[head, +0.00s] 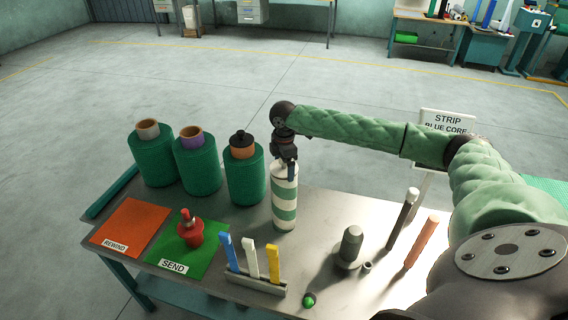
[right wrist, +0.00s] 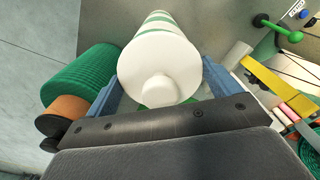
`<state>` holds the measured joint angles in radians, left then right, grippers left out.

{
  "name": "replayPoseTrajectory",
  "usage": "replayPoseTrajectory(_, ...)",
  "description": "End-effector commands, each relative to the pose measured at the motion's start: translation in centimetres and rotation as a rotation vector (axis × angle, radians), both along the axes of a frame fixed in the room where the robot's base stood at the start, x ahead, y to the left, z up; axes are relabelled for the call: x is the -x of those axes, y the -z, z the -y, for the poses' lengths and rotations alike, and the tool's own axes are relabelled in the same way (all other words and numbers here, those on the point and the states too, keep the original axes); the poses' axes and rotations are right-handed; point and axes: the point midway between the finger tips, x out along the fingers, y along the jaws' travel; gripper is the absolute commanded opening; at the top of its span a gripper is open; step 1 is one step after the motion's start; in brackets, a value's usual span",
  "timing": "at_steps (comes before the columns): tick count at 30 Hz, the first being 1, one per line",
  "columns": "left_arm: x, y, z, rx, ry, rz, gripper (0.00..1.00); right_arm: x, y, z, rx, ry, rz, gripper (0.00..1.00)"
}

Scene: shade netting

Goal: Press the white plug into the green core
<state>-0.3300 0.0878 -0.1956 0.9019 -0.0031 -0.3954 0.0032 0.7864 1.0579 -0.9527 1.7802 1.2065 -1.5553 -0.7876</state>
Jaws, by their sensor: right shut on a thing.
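A white-and-green striped cylinder (head: 285,205) is upright at the middle of the table. My right gripper (head: 287,168) is at its top, pointing down and shut on it. In the right wrist view its white end (right wrist: 160,60) with a round knob lies between my two blue fingers (right wrist: 163,85). I cannot tell whether this white end is a separate plug, or whether the cylinder touches the table. No plain green core is clear. My left gripper is out of view.
A red knobbed piece (head: 189,232) stands on the green SEND mat (head: 203,262), beside the orange REWIND mat (head: 128,222). A rack (head: 254,285) holds blue, white and yellow strips. A dark grey cylinder (head: 351,243) and two rods (head: 403,217) stand at right. A sign reads STRIP BLUE CORE (head: 446,122).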

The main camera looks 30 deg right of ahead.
Motion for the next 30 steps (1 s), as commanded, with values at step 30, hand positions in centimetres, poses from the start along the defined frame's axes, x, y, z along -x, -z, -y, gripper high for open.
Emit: replayPoseTrajectory(30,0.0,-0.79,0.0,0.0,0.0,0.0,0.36,0.02,0.05,0.04,0.001,0.0,0.0,0.67)
